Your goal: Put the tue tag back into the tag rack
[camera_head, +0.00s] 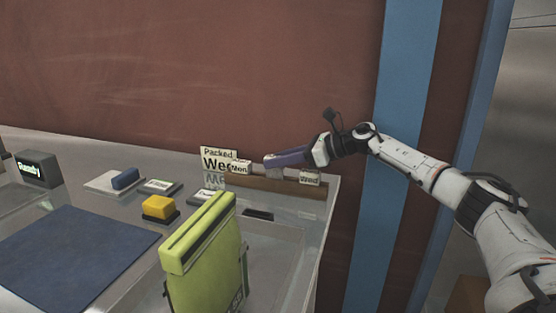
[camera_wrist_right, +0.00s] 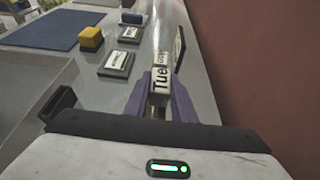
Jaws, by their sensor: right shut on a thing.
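The brown tag rack (camera_head: 262,184) stands at the table's back right edge. A Mon tag (camera_head: 240,167) shows at its left part and a Wed tag (camera_head: 309,178) at its right end. My right gripper (camera_head: 270,161), with purple fingers, is over the rack between these two tags. In the right wrist view the gripper (camera_wrist_right: 160,92) is shut on the white Tue tag (camera_wrist_right: 160,78), its lettering sideways. Another small tag (camera_wrist_right: 162,57) shows just beyond it. I cannot tell whether the Tue tag touches the rack. My left gripper is not in view.
A "Packed" sign (camera_head: 216,153) stands left of the rack. A yellow-green bag (camera_head: 205,265) stands in front. A yellow block (camera_head: 160,207), a blue block (camera_head: 125,178), a dark display reading Ready (camera_head: 38,169) and a blue mat (camera_head: 70,255) are farther left. A wall rises behind.

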